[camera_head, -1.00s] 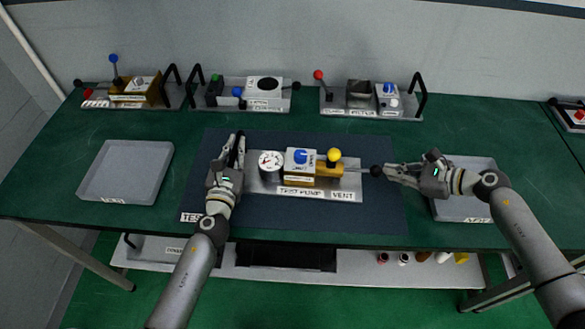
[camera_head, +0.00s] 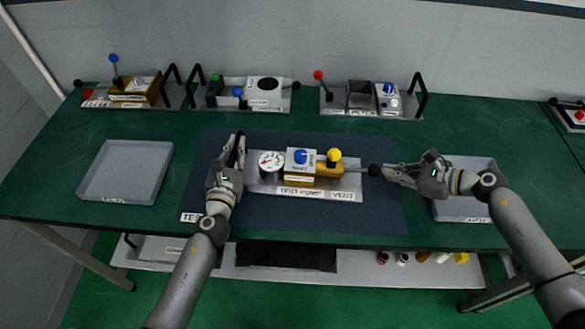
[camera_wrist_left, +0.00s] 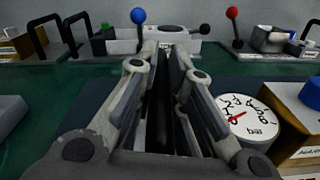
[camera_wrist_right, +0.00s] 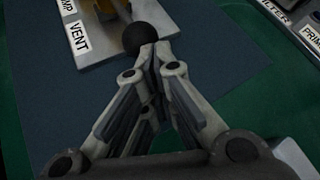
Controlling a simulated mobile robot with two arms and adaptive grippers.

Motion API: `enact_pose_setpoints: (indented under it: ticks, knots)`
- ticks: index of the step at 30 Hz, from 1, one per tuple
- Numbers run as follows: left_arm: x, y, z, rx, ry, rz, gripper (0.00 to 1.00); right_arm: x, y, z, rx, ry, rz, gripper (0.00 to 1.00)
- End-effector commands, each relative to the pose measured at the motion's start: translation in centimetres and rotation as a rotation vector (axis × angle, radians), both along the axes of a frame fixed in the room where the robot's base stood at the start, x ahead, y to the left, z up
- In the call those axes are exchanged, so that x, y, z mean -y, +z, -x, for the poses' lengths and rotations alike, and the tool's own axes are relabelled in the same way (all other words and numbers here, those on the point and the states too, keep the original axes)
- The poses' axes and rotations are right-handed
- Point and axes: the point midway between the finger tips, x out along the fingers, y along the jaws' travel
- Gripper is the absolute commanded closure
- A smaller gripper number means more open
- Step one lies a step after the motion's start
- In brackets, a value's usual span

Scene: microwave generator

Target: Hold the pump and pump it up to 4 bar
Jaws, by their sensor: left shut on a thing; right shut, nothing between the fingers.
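The test pump (camera_head: 318,193) sits on the dark mat in the middle of the table. It has a round white gauge (camera_head: 271,161) with a red needle, a blue knob (camera_head: 301,157), a yellow knob (camera_head: 334,155) and a lever ending in a black ball (camera_head: 374,170). The gauge shows closer in the left wrist view (camera_wrist_left: 246,118); I cannot read its value. My left gripper (camera_head: 237,152) is shut on the pump's black handle at its left end. My right gripper (camera_head: 388,169) is shut and empty, its tips against or just beside the black ball (camera_wrist_right: 138,38).
Three other devices stand along the back: one with a blue-topped lever (camera_head: 137,90), one in the middle (camera_head: 262,88), one with a red-topped lever (camera_head: 361,98). Grey trays lie left (camera_head: 126,172) and right (camera_head: 460,207). The mat (camera_head: 330,226) is clear before the pump.

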Motion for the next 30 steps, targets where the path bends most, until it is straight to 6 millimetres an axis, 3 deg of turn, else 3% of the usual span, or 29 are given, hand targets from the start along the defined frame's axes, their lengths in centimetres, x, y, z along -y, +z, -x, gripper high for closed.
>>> enact_pose_setpoints:
  ticks: [1,30]
  knots:
    - [0.1,-0.8,0.2,-0.013,-0.004,-0.001,1.0,-0.4,-0.5,0.3,-0.007,0.006,0.002,1.0]
    - [0.1,-0.8,0.2,-0.013,-0.004,0.0,1.0,-2.9,-0.3,0.1,-0.005,0.005,0.0,1.0]
